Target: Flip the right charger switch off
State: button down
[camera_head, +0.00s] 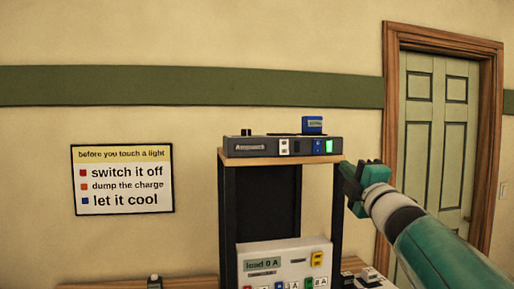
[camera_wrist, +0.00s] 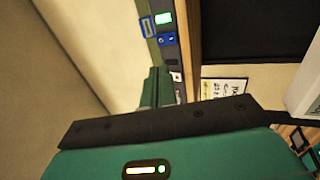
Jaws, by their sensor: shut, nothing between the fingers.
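A grey charger unit (camera_head: 240,145) sits on top of a wood-topped rack. Its front has a white switch (camera_head: 284,146) on the left, a dark one in the middle and a blue switch (camera_head: 317,146) on the right, beside a lit green indicator (camera_head: 329,146). In the wrist view the unit appears turned on end, with the blue switch (camera_wrist: 165,40) and green indicator (camera_wrist: 164,18) near the top. I cannot tell the blue switch's position. My gripper (camera_head: 352,178) is shut and empty, just right of and slightly below the unit's right end; its fingers (camera_wrist: 155,88) point toward the unit.
A small blue box (camera_head: 312,124) and a black knob (camera_head: 246,132) stand on the unit. Below is a white panel (camera_head: 285,262) reading "load 0 A", with several coloured switches. A sign (camera_head: 122,180) hangs on the left wall; a green door (camera_head: 435,140) is at right.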

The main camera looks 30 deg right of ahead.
aim_at(319, 143)
jog(key=x, duration=1.2)
jog(key=shift+w+d, duration=0.15)
jog(key=shift+w, duration=0.25)
jog(key=shift+w+r, duration=0.1)
jog(key=shift+w, duration=0.1)
jog(key=shift+w+r, duration=0.15)
